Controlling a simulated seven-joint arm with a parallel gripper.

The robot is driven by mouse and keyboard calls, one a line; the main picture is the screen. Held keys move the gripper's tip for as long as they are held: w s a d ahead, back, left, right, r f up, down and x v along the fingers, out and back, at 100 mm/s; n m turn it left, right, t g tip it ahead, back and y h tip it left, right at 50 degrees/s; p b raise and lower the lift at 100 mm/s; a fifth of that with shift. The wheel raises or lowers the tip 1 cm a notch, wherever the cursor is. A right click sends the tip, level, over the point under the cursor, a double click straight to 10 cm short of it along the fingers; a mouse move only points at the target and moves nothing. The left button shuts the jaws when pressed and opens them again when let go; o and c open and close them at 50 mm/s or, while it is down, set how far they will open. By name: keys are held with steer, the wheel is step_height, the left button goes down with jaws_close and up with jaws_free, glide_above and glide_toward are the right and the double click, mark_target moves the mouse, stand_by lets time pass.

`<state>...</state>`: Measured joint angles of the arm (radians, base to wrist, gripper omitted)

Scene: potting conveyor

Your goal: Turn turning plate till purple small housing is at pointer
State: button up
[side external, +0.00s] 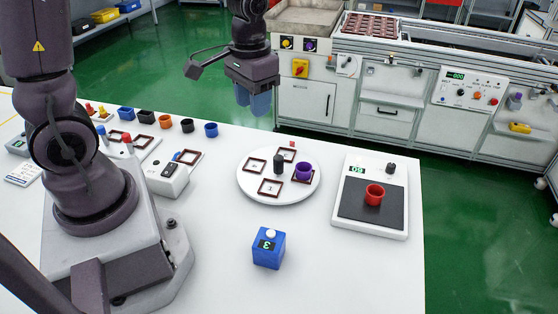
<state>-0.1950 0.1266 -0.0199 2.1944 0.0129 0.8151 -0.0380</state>
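The white round turning plate (252,184) lies on the table with several dark-brown square frames on it and a dark upright knob (278,164) near its middle. The purple small housing (304,171) stands on the plate's right side, at a square frame. A small red piece (292,144) shows at the plate's far edge; I cannot tell whether it is the pointer. My gripper (253,104) hangs above and behind the plate, apart from it, with blue fingers pointing down. Nothing shows held, but the gap between the fingers is unclear.
A scale (347,222) with a red cup (374,195) stands right of the plate. A blue counter box (268,249) sits in front. Several small cups, including an orange one (165,121), line the table's far left edge. Bare table lies between the counter and scale.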

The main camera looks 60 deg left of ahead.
glide_above(278, 157)
steer(key=s, duration=0.3)
step_height(278, 157, down, 7)
steer(key=w+n, duration=0.1)
steer(key=w, duration=0.2)
step_height(278, 157, down, 13)
steer(key=shift+f, duration=0.1)
jaws_close()
